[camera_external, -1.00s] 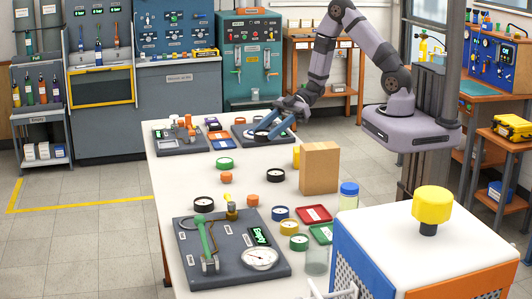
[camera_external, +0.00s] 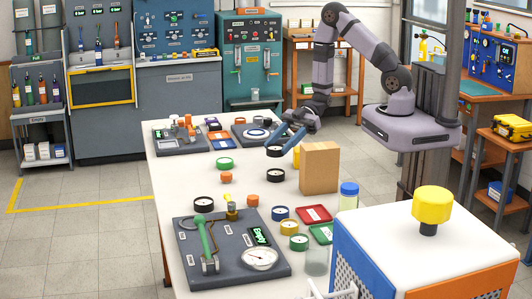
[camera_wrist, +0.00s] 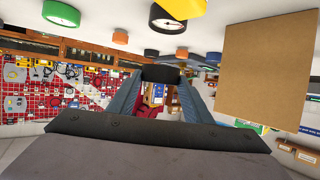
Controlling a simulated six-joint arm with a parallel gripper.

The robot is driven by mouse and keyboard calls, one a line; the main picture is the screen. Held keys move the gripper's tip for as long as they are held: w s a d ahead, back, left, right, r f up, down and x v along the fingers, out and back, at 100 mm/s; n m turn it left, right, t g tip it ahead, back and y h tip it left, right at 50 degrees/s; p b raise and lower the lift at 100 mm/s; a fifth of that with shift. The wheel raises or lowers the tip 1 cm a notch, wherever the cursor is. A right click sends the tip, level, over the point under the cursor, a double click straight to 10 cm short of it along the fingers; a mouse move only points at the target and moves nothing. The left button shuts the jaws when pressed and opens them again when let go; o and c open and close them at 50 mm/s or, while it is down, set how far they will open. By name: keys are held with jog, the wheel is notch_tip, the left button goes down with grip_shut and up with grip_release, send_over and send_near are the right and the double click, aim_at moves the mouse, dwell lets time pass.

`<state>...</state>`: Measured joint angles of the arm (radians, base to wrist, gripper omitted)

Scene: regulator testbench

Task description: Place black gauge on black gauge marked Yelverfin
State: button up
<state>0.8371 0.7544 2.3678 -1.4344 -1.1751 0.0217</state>
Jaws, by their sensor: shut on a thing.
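My gripper (camera_external: 283,147) is shut on a black gauge (camera_external: 275,151), held beside the cardboard box's left side. In the wrist view the held gauge (camera_wrist: 161,74) shows as a dark shape between the fingertips. Another black gauge (camera_external: 204,204) with a white face lies on the table at the near board's back edge. A black gauge (camera_wrist: 167,19) also shows at the top of the wrist view; I cannot tell if it is the same one. The name Yelverfin cannot be read on anything.
The cardboard box (camera_external: 319,169) stands close to my gripper. A green gauge (camera_external: 224,163), orange caps (camera_external: 249,200) and the near board (camera_external: 190,260) take up the table. The left middle is clear.

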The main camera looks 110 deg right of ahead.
aim_at(280, 170)
jog(key=shift+f+p, duration=0.35)
jog(key=shift+f, duration=2.6)
jog(key=shift+f, duration=0.1)
jog(key=o, duration=1.1)
jog(key=shift+r, duration=0.2)
jog(key=shift+s+d, duration=0.2)
jog(key=shift+s, duration=0.05)
jog(key=b+v, duration=0.2)
jog(key=v, duration=0.9)
jog(key=shift+s+r, duration=0.1)
jog(key=shift+s, duration=0.05)
